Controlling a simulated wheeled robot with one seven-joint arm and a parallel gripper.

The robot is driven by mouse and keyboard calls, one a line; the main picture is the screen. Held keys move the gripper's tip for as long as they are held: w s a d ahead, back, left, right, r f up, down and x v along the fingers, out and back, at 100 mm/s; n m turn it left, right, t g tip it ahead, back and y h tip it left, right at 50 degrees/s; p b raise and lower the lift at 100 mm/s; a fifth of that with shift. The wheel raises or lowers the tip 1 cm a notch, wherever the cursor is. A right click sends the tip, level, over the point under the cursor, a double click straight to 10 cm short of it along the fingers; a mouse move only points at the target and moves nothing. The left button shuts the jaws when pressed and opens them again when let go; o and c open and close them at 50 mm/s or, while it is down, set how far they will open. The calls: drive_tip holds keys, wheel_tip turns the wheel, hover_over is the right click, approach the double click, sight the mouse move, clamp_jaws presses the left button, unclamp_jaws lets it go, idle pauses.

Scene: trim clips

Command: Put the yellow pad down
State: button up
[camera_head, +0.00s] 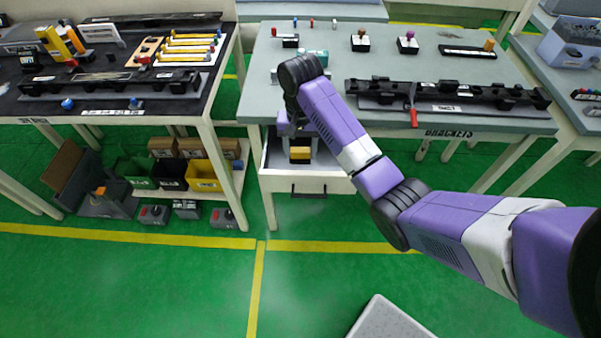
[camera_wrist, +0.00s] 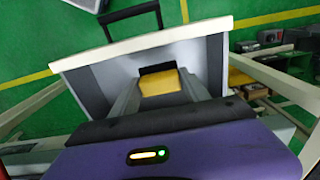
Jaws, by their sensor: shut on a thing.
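The yellow pad (camera_wrist: 161,84) sits between the two grey fingers of my gripper (camera_wrist: 168,92) in the wrist view, with a dark piece along its far edge. My gripper (camera_head: 299,145) reaches down into an open drawer under the middle table in the head view, shut on the yellow pad (camera_head: 300,154). The pale drawer (camera_head: 284,184) has a dark handle on its front; its inner front wall also shows in the wrist view (camera_wrist: 198,58). I cannot tell whether the pad touches the drawer floor.
The grey middle table (camera_head: 300,75) stands just above the drawer and carries a long dark rail (camera_head: 450,95) with a red-handled tool (camera_head: 412,108). A black-topped bench (camera_head: 165,105) stands left, with several bins on its lower shelf (camera_head: 205,172). The green floor in front is mostly clear.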

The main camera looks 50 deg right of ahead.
sight(300, 149)
drive_tip(key=shift+f, duration=3.55)
drive_tip(key=shift+f, duration=0.15)
drive_tip(key=o, duration=1.5)
wheel_tip(300, 149, up, 11)
drive_tip(key=shift+f+p, duration=0.1)
drive_tip(key=shift+p, duration=0.3)
drive_tip(key=shift+r+p, duration=0.8)
drive_tip(key=shift+p, duration=0.1)
